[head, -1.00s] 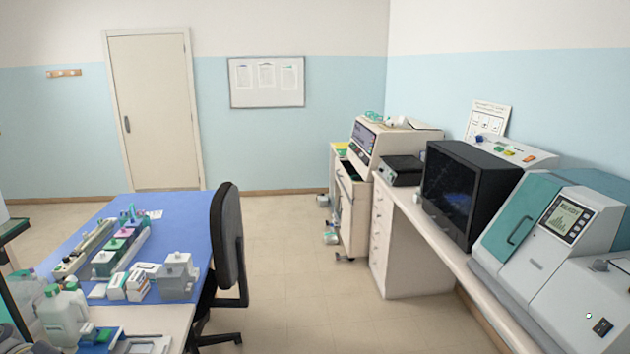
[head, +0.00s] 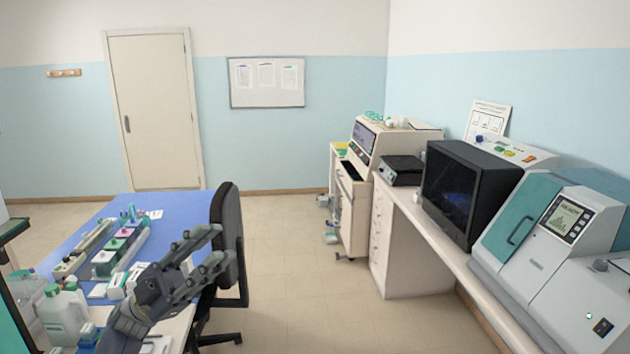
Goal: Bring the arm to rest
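My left gripper (head: 222,246) is in the lower left of the head view, above the near right part of the blue-topped table. Its dark grey fingers point up and to the right. They are spread apart with nothing between them, so it is open and empty. It hides part of the white boxes and the grey block on the table, and overlaps the chair's edge in the picture. My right gripper is not in view.
A bench with a dark monitor (head: 455,195) and a teal-grey machine (head: 545,250) lines the right wall. The floor between (head: 300,270) is clear.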

